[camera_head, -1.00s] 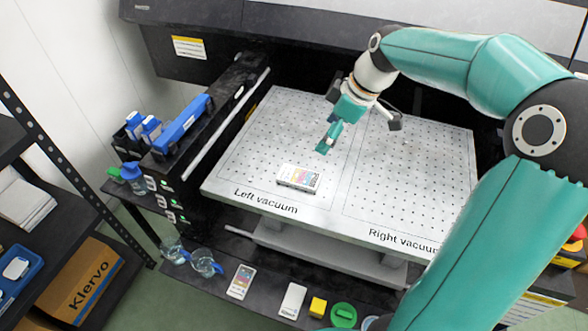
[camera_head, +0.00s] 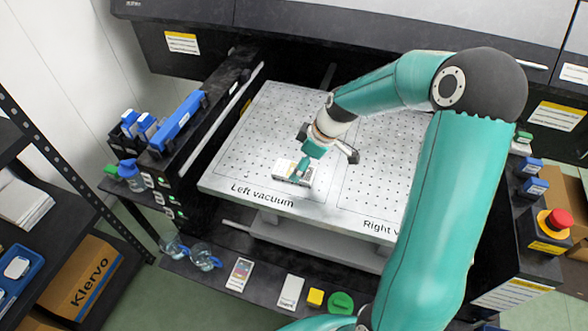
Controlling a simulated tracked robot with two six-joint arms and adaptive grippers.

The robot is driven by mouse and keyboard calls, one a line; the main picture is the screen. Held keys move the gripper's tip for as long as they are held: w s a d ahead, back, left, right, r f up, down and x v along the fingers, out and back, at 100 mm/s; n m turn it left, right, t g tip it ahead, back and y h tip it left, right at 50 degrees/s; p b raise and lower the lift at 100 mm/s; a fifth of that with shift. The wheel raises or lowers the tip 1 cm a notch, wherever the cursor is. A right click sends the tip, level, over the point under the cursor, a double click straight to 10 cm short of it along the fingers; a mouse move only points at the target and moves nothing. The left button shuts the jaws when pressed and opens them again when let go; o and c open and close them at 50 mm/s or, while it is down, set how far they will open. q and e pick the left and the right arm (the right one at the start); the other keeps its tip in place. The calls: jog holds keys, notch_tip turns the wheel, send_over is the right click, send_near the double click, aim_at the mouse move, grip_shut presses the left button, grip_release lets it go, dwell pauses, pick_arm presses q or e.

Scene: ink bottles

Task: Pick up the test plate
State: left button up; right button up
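The test plate (camera_head: 286,168), a small white slab with a colour print on top, lies on the left vacuum half of the perforated white bed (camera_head: 250,135), near its front edge. My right gripper (camera_head: 303,169) comes down from the upper right onto the plate, with its teal fingers at the plate's right part. The fingers and wrist hide part of the plate and its print. I cannot tell whether the fingers touch the plate or how far apart they are. My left gripper is not in view.
On the front shelf are a colour-printed card (camera_head: 240,273), a white card (camera_head: 291,292), a yellow block (camera_head: 316,297), a green lid (camera_head: 341,303) and clear cups (camera_head: 203,257). A black rail (camera_head: 205,130) borders the bed on the left. A red emergency button (camera_head: 558,221) is at right.

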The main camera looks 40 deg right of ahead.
jog(key=shift+x, duration=1.4)
jog(key=shift+r, duration=0.1)
jog(key=c, duration=1.4)
